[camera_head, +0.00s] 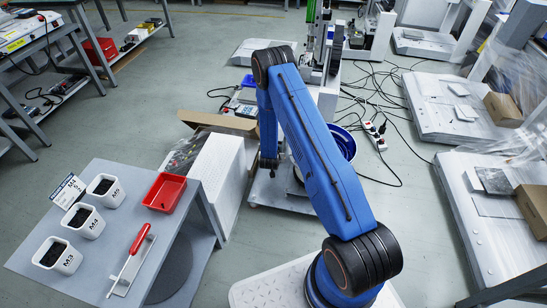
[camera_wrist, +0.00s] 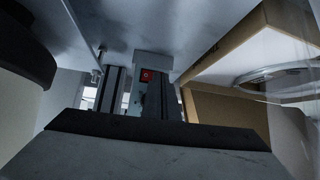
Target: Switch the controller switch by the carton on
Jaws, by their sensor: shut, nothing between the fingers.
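The controller switch (camera_wrist: 147,75) is a small red switch with a pale mark on a grey upright housing, right of centre-left in the wrist view. Its on or off position is too small to tell. The brown carton (camera_wrist: 225,45) is to its right. In the head view an open carton (camera_head: 222,123) lies left of my blue arm, and the switch is not visible there. My gripper (camera_wrist: 155,130) is shut and empty, a dark-edged block low in the wrist view, below the switch. I see no clear contact with the switch.
Grooved upright rails (camera_wrist: 113,90) stand left of the switch. A pale panel (camera_wrist: 190,15) spans overhead. In the head view a grey table (camera_head: 110,220) holds several white bins, a red tray (camera_head: 165,191) and a red-handled tool (camera_head: 139,239). Cables (camera_head: 375,90) lie on the floor.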

